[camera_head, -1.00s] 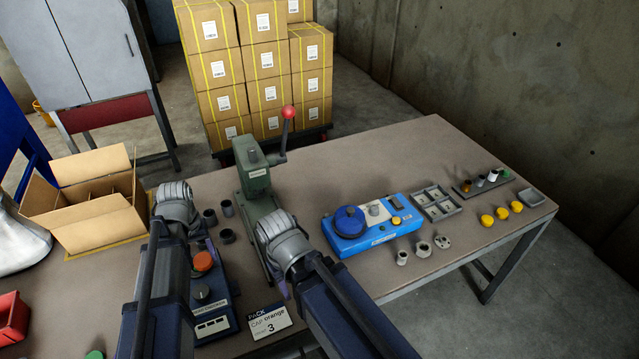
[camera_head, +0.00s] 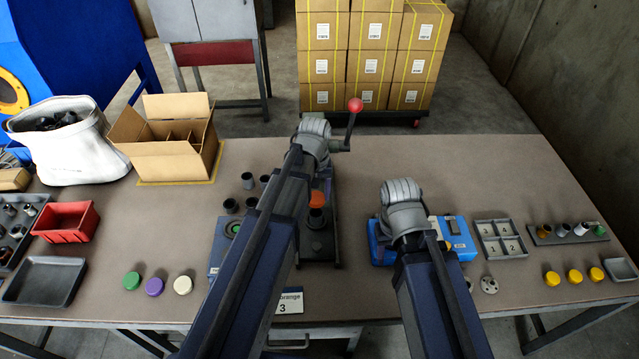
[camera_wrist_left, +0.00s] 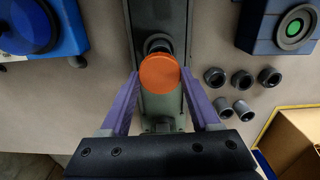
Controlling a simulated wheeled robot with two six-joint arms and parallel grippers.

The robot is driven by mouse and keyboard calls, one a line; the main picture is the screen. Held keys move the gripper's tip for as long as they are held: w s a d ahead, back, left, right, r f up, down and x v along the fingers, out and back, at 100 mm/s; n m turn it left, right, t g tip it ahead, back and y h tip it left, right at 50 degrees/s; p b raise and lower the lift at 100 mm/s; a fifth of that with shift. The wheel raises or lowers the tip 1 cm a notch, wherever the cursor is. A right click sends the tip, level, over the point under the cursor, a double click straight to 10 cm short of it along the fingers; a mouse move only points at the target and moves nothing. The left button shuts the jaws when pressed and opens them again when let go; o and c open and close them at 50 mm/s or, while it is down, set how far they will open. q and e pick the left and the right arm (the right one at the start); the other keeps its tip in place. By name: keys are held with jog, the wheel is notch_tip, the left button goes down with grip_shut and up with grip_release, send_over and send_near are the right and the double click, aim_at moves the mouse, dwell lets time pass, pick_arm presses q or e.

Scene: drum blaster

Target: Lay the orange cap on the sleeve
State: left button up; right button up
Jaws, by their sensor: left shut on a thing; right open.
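The orange cap (camera_head: 318,199) is held between the purple fingers of my left gripper (camera_wrist_left: 160,82); it also shows in the left wrist view (camera_wrist_left: 160,74). The cap is over the green press's base (camera_head: 322,246). A dark round sleeve (camera_wrist_left: 157,44) shows partly from behind the cap in the wrist view, and the cap covers the rest. I cannot tell whether cap and sleeve touch. My right gripper (camera_head: 405,215) is over the blue station (camera_head: 455,238), with its fingertips hidden by its own arm.
The press's red-knobbed lever (camera_head: 355,105) rises beside my left wrist. Several dark sleeves (camera_wrist_left: 242,79) stand near the control box (camera_wrist_left: 278,28). A divided carton (camera_head: 190,150) is at back left. Green, purple and cream caps (camera_head: 155,286) lie at front left. Yellow caps (camera_head: 574,276) are at right.

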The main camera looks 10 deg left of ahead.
aim_at(316, 206)
pick_arm(q)
jog(key=shift+r, duration=0.45)
jog(key=shift+f+n, duration=0.1)
jog(key=shift+n, duration=0.2)
pick_arm(e)
jog(key=shift+r, duration=0.3)
pick_arm(q)
jog(key=shift+f, duration=0.15)
pick_arm(e)
jog(key=shift+f, duration=0.1)
pick_arm(q)
notch_tip(316, 206, down, 5)
jog(key=b, duration=0.5)
jog(key=shift+f+b, duration=0.2)
jog(key=shift+b, duration=0.15)
pick_arm(e)
notch_tip(316, 206, down, 5)
jog(key=shift+f, duration=0.2)
pick_arm(q)
jog(key=shift+f+b, duration=0.35)
pick_arm(e)
jog(key=shift+f, duration=0.35)
pick_arm(q)
jog(key=o, duration=1.4)
